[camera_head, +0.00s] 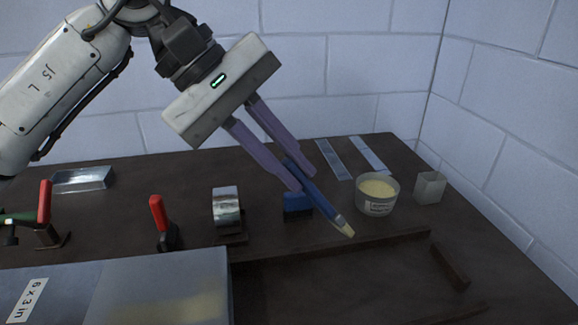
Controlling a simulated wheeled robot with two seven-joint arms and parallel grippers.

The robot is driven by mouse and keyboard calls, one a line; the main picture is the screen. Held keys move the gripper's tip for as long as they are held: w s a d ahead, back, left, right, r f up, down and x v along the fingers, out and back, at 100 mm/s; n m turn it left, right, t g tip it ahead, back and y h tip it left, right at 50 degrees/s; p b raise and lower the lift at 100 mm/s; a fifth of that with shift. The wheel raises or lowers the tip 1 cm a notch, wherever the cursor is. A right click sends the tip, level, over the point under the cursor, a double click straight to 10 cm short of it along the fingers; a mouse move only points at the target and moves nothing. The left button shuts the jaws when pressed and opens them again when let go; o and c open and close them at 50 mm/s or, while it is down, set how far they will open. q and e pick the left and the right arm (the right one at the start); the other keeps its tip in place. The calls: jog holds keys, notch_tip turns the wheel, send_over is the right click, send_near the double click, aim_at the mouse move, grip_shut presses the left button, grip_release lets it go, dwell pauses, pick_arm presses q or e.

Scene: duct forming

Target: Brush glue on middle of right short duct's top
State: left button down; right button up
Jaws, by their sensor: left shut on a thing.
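My left gripper (306,183) is shut on a blue brush (318,200) with a pale, yellowish bristle tip. The brush slants down to the right above the table, its tip left of and below the glue tub (377,205) in the picture. The tub is clear, labelled and holds pale yellow glue. A grey metal duct lies at the lower left, with a faint seam. The right short duct (165,280) appears to be the part right of that seam; a yellowish patch shows on its top near the frame's bottom edge. The brush is apart from the duct. My right gripper is not in view.
Red-handled clamps (158,215) and a tape roll (227,205) stand behind the duct. A blue block (297,206) is behind the brush. Two flat strips (333,160), a small clear cup (430,187) and a metal tray (82,179) lie farther back. Wooden rails (330,246) border the right work area.

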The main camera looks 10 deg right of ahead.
pick_arm(q)
jog(key=shift+r+p, duration=1.15)
jog(key=shift+r, duration=0.4)
jog(key=shift+f, duration=0.1)
